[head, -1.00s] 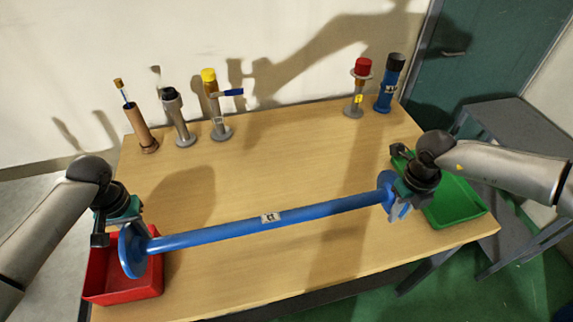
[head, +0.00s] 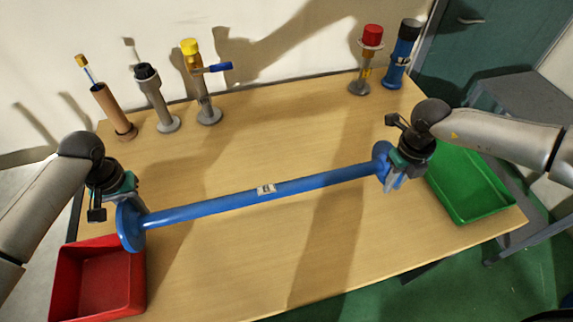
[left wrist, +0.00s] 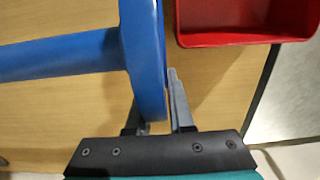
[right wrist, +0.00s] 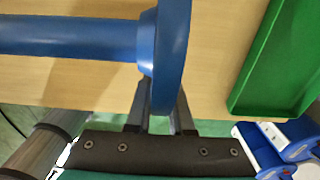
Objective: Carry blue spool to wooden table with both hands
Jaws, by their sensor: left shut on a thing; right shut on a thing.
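The blue spool (head: 215,210) is a long blue rod with a round flange at each end and a small pale label near its middle. It spans the wooden table (head: 270,130), and its right end sits higher in the head view. My left gripper (head: 122,212) is shut on the left flange, whose rim lies between the fingers in the left wrist view (left wrist: 152,115). My right gripper (head: 388,175) is shut on the right flange, which also shows between the fingers in the right wrist view (right wrist: 165,100). Whether the spool touches the tabletop is hard to tell.
A red tray (head: 98,280) lies at the table's front left, a green tray (head: 470,190) at the right. Several upright fittings stand along the back, including a yellow-capped one (head: 200,85), a red-capped one (head: 367,60) and a blue one (head: 402,55). The table's middle is clear.

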